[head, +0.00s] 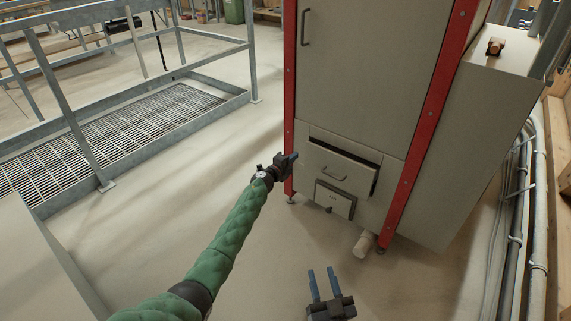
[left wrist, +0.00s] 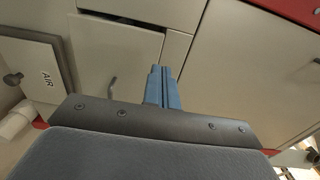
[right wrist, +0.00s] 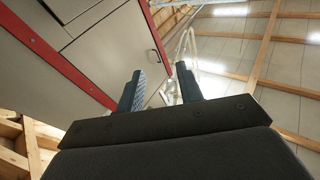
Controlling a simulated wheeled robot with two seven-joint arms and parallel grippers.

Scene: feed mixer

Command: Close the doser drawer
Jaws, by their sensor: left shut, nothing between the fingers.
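The doser drawer (head: 350,166) is a beige front with a small bar handle, low on the beige cabinet (head: 360,70) with red edge posts. It stands out from the cabinet, with a dark gap along its top and right side. The left wrist view also shows the drawer (left wrist: 120,55) and its dark gap. My left gripper (head: 295,156) is shut and empty, beside the drawer's left edge; I cannot tell if it touches. Its blue fingers (left wrist: 162,86) are together. My right gripper (head: 323,270) is open and empty, low in front of the cabinet.
A small flap marked AIR (left wrist: 45,75) with a knob sits below the drawer. A pale pipe stub (head: 363,244) sticks out near the floor. Metal railing (head: 60,85) and a grating (head: 130,125) stand at left. Pipes (head: 525,200) run along the right. The floor in front is clear.

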